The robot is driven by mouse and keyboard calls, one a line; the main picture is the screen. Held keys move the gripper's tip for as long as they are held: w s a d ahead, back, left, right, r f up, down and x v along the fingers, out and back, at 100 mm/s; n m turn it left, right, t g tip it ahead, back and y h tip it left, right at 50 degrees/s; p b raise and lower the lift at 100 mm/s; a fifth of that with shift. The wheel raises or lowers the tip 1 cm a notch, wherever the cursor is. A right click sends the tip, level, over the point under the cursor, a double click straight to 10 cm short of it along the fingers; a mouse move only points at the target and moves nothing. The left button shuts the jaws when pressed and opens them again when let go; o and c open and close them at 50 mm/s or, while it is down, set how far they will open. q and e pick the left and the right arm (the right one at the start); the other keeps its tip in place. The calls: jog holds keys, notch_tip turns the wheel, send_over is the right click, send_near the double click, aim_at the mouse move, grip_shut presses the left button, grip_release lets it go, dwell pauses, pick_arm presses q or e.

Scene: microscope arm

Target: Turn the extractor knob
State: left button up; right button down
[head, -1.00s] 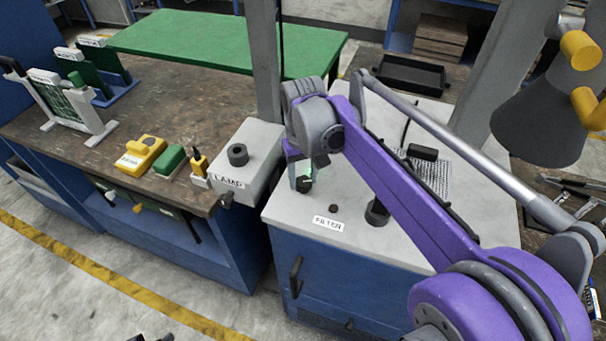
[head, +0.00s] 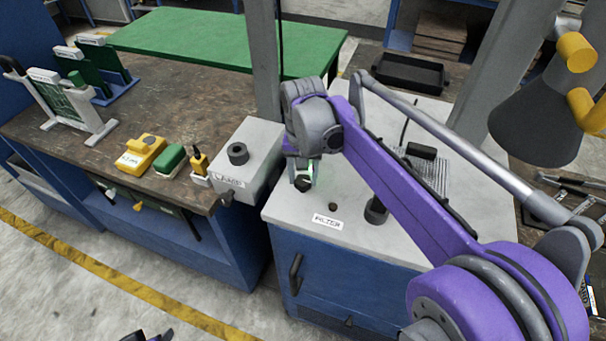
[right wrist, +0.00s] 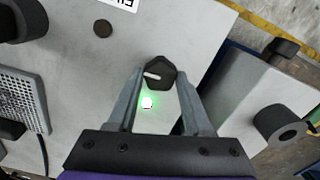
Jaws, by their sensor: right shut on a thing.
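The extractor knob, a small black knob with a white pointer line (right wrist: 161,73), stands on the pale grey top of the filter cabinet (head: 285,215). In the head view the knob (head: 303,184) shows just below my right gripper (head: 304,177). In the right wrist view my right gripper (right wrist: 161,78) has one finger on each side of the knob and is shut on it. A green light (right wrist: 147,103) glows between the fingers. The white FILTER label (head: 328,221) is in front of the knob. My left gripper is not clearly in view; only a dark bit shows at the bottom edge.
The grey LAMP box (head: 250,150) with a black round knob (head: 238,153) stands close on the left. A black post (head: 376,211) and a grille (right wrist: 28,97) are on the cabinet top. A grey pillar (head: 264,60) rises behind.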

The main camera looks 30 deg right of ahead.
aim_at(303, 179)
jog(key=shift+c, duration=1.5)
grip_release()
jog(key=shift+r, duration=0.1)
notch_tip(303, 179, up, 11)
jog(key=shift+p, duration=0.4)
jog(key=shift+f, duration=0.2)
